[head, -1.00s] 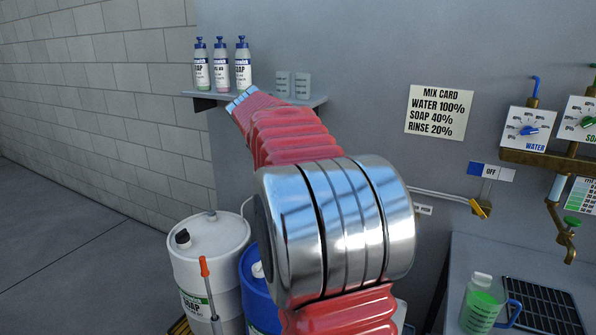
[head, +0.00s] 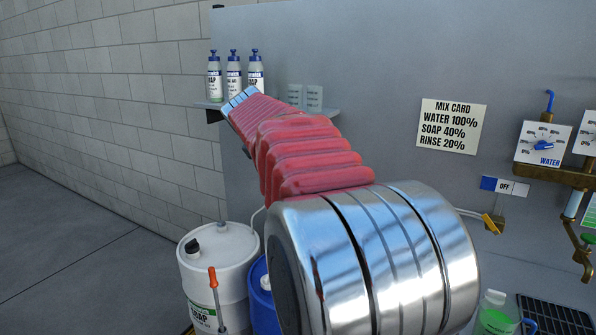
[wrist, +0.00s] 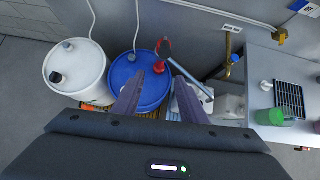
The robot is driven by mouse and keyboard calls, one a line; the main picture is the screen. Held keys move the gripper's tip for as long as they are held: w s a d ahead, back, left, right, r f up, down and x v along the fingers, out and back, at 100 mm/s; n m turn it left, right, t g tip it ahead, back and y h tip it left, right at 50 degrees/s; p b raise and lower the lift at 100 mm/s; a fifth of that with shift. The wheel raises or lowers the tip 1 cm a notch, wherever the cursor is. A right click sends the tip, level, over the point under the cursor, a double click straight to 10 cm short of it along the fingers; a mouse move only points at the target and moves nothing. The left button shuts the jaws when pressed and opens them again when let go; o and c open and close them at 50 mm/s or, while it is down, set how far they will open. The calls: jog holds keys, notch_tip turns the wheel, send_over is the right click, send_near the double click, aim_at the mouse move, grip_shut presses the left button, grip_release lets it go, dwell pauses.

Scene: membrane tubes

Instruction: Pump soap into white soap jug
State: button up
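My arm hides part of the head view, and the gripper is not clear there.
An orange-handled rod (head: 214,285) stands in front of the white drum. A shelf (head: 211,108) holds several bottles. The counter (wrist: 262,70) at the right bears a green-filled jug (head: 493,318) and a dark grate (head: 548,314). A mix card (head: 451,126) is on the wall.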

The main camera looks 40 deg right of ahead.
jog(key=s+a+f+m+y, duration=0.2)
jog(key=s+a+f+m, duration=0.3)
jog(key=a, duration=0.6)
jog(key=s+a+f+m+t+y, duration=0.1)
jog(key=s+a+f+m+y, duration=0.2)
jog(key=s+a+m, duration=0.6)
jog(key=s+a+f+m+t+y, duration=0.1)
jog(key=s+a+f+m+y, duration=0.1)
jog(key=s+a+f+m, duration=0.6)
jog(key=a, duration=0.7)
jog(key=shift+y, duration=0.4)
jog(key=shift+c, duration=1)
jog(key=shift+d, duration=0.1)
